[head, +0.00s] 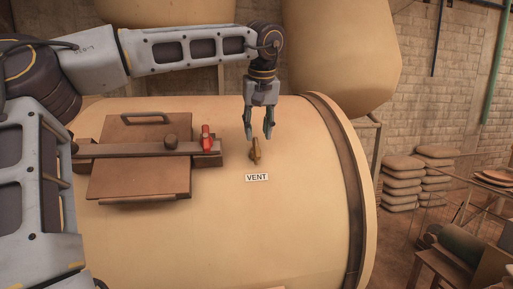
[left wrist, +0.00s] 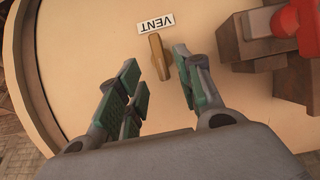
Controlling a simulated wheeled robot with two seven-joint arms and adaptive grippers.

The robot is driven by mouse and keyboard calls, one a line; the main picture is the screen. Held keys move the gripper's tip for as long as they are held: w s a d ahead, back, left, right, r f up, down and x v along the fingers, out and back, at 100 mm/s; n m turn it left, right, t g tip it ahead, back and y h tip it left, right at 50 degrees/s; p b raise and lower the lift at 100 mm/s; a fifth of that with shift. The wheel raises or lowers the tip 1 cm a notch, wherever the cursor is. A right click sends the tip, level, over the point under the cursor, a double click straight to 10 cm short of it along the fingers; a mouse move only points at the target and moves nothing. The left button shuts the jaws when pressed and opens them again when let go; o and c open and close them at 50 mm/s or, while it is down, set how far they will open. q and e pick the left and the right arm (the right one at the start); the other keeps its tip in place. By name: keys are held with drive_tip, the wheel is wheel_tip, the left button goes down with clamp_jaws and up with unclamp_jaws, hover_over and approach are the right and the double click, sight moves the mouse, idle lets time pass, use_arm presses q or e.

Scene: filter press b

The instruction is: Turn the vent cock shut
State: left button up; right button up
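The vent cock is a small brass handle (head: 255,152) on the tan drum's curved surface (head: 270,225), just above the white VENT label (head: 257,177). In the head view it stands nearly upright in the picture. It also shows in the left wrist view (left wrist: 159,55), beside the upside-down label (left wrist: 155,22). My left gripper (head: 258,138) points down just above the cock in the picture. Its fingers (left wrist: 160,95) are apart, with green pads, and nothing is between them. The cock appears beyond the fingertips; I cannot tell the exact gap. My right gripper is not in view.
Left of the cock, a brown hatch plate (head: 125,175) with a crossbar (head: 120,150) and a red-handled clamp (head: 207,138) stands out from the drum. The clamp's red part also shows in the left wrist view (left wrist: 308,28). The drum surface below the label is clear.

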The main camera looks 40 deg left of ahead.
sight(257, 144)
use_arm(q)
drive_tip(key=shift+p+x, duration=0.4)
drive_tip(key=shift+x, duration=3.1)
drive_tip(key=shift+c, duration=0.4)
clamp_jaws()
